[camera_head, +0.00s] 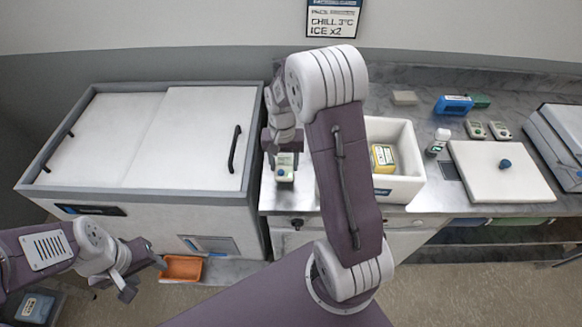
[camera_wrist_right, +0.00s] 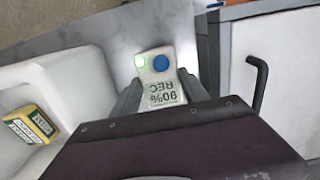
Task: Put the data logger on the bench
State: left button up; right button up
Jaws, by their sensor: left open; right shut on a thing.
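The data logger (camera_head: 284,168) is a small pale device with a blue button and a green light. It also shows in the right wrist view (camera_wrist_right: 161,68), its label reading REC and 90% upside down. My right gripper (camera_head: 283,154) is shut on it over the left end of the grey bench (camera_head: 292,198), between the freezer and the white box. I cannot tell whether the logger touches the bench top. My left gripper (camera_head: 142,270) is open and empty, low in front of the freezer.
The white foam box (camera_head: 408,187) with a yellow pack (camera_head: 382,157) stands just right of the logger. The white chest freezer (camera_head: 150,140) is to the left. Two similar devices (camera_head: 475,129), a bottle (camera_head: 438,141) and a white board (camera_head: 495,180) lie further right. An orange bin (camera_head: 182,268) is below.

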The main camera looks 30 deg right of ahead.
aim_at(284, 167)
notch_tip(284, 167, down, 4)
jog(key=shift+s+r, duration=0.1)
jog(key=shift+r, duration=0.05)
jog(key=shift+f, duration=0.4)
jog(key=shift+f, duration=0.15)
jog(key=o, duration=1.4)
notch_tip(284, 167, up, 12)
jog(key=shift+r, duration=0.25)
jog(key=s+a+f+n, duration=0.2)
jog(key=s+a+n, duration=0.1)
jog(key=s, duration=0.3)
jog(key=s+a+f+n+t, duration=0.1)
jog(key=s+a+f+n, duration=0.1)
jog(key=s, duration=0.4)
jog(key=shift+s+a+f+n, duration=0.3)
jog(key=shift+a+n, duration=0.3)
jog(key=shift+a, duration=0.5)
